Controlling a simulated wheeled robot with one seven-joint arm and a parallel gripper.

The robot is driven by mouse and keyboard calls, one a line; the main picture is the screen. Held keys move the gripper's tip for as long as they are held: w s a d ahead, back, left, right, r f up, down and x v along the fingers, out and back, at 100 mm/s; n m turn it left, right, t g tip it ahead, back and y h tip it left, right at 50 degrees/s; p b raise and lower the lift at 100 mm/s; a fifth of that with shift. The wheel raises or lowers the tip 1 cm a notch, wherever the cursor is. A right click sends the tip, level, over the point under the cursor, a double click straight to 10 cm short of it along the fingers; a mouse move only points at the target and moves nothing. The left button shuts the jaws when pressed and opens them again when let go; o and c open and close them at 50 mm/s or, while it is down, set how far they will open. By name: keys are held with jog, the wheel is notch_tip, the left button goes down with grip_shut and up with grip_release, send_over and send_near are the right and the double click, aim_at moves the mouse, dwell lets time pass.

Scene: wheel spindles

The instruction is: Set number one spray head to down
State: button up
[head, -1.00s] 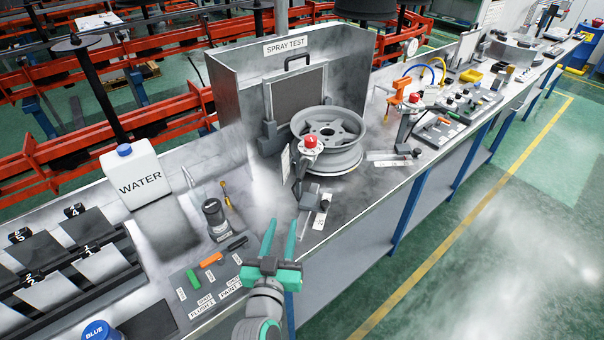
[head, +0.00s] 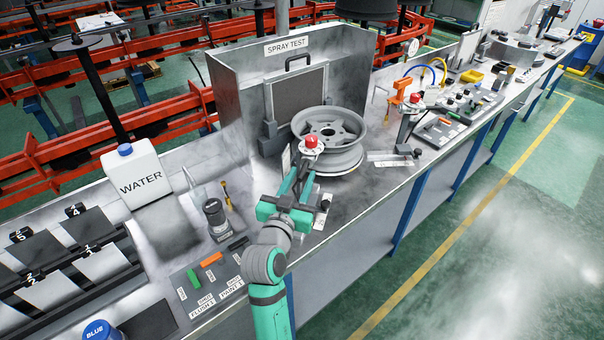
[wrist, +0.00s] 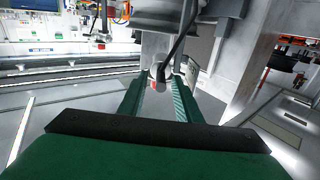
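The number one spray head (head: 311,143) has a red cap with a white mark and sits on a stand in front of the silver wheel (head: 337,131). In the wrist view the two fingers (wrist: 158,90) are apart. A pale round part with a red patch (wrist: 157,74) shows between their tips, with a dark curved bar or hose above it. I cannot tell whether either finger touches it.
The grey spray test booth (head: 288,47) stands behind the wheel. A second stand with an orange part and red cap (head: 414,99) is at the right. The bench's front edge is close.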

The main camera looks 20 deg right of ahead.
jog(key=shift+x, duration=1.1)
jog(key=shift+a, duration=0.1)
grip_shut()
